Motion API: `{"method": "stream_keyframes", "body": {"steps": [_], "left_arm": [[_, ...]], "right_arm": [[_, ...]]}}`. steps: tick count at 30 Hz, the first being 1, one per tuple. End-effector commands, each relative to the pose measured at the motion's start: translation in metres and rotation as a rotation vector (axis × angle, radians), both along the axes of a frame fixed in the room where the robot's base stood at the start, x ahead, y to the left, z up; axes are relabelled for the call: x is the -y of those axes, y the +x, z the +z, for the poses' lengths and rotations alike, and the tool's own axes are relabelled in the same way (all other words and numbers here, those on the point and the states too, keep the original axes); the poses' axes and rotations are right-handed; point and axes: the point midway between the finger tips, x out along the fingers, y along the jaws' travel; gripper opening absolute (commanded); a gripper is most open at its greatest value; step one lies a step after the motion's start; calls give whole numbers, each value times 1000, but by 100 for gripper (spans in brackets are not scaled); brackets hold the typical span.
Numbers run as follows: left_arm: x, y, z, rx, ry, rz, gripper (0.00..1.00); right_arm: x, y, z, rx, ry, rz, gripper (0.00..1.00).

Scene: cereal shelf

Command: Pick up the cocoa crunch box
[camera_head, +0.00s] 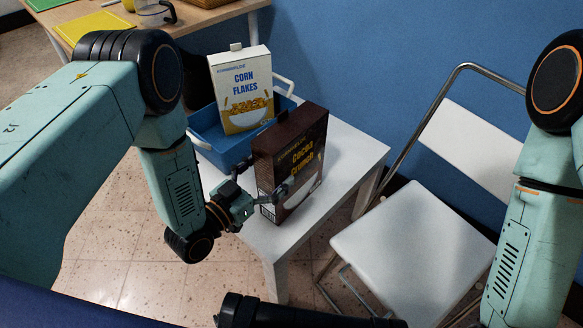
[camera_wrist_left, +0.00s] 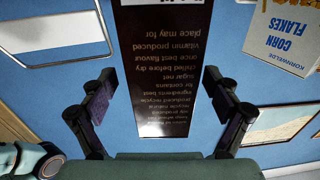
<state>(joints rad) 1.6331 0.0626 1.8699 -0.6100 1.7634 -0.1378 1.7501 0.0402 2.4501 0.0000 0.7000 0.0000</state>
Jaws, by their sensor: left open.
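The cocoa crunch box (camera_head: 290,165) is dark brown and stands upright on a small white table (camera_head: 345,160). My left gripper (camera_head: 268,197) is open at the box's near, narrow side, low down. In the left wrist view, the box's narrow text panel (camera_wrist_left: 160,60) appears upside down between the two spread fingers of the left gripper (camera_wrist_left: 158,92). One finger is on each side of the panel, with gaps showing. Whether the fingertips reach past the box edges is hard to tell. My right arm shows at the right, but its gripper is out of view.
A corn flakes box (camera_head: 241,88) stands in a blue basket (camera_head: 210,135) just behind and left of the cocoa box. A white folding chair (camera_head: 410,245) is at the right. A wooden table (camera_head: 190,18) with a glass jug is at the back left, before a blue wall.

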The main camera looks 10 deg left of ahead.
Motion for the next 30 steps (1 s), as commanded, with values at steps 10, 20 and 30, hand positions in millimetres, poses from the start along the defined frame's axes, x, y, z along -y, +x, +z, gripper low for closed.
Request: {"method": "stream_keyframes", "body": {"steps": [10, 20, 30], "left_arm": [[17, 40, 5, 3, 1, 5, 89], [20, 44, 6, 0, 0, 6, 87], [22, 44, 6, 0, 0, 3, 58]], "right_arm": [[0, 0, -21, 0, 0, 0, 55], [0, 0, -21, 0, 0, 0, 55], [0, 0, -21, 0, 0, 0, 55]]}}
